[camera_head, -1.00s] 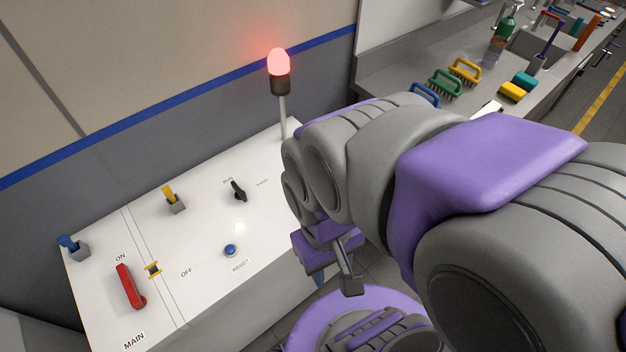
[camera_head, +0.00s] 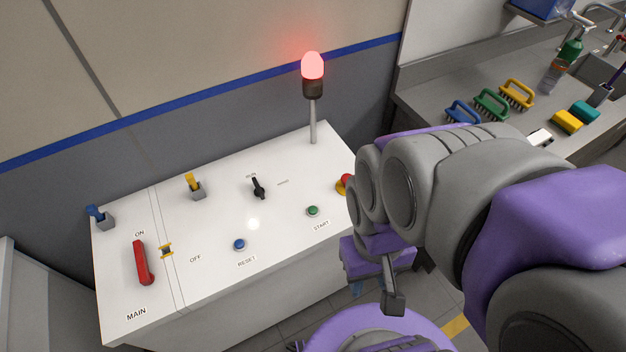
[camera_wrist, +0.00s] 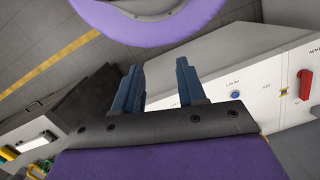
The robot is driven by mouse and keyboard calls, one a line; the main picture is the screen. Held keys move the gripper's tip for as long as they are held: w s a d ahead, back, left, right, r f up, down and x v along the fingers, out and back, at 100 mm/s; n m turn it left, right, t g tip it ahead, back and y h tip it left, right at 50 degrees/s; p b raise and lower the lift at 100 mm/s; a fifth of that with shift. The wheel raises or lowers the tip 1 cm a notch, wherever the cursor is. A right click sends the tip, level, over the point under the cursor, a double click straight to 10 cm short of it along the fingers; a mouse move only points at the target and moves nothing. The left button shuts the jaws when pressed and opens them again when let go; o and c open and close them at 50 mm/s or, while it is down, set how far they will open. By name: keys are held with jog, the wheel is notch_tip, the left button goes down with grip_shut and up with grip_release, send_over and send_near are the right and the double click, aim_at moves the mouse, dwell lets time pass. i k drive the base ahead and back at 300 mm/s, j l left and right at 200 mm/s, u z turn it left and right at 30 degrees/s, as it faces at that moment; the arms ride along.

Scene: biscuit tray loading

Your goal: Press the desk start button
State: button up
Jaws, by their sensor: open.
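The green start button (camera_head: 312,211) sits on the white desk panel (camera_head: 215,290), just above the printed word START. It shows in the head view, uncovered; I cannot make it out in the wrist view.
A blue reset button (camera_head: 239,244), black selector (camera_head: 258,188), red main handle (camera_head: 143,263) and partly hidden red-and-yellow button (camera_head: 345,184) are on the panel. A lit red lamp (camera_head: 312,75) stands on a post behind. A counter with brushes (camera_head: 491,104) is at right.

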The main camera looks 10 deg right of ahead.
aim_at(312, 210)
jog(key=j+z, duration=0.15)
jog(key=z, duration=1.15)
jog(key=k+j, duration=0.35)
jog(key=j, duration=0.15)
jog(key=k+j, duration=0.3)
jog(key=j, duration=0.2)
jog(key=k+j, duration=0.35)
jog(key=j, duration=0.15)
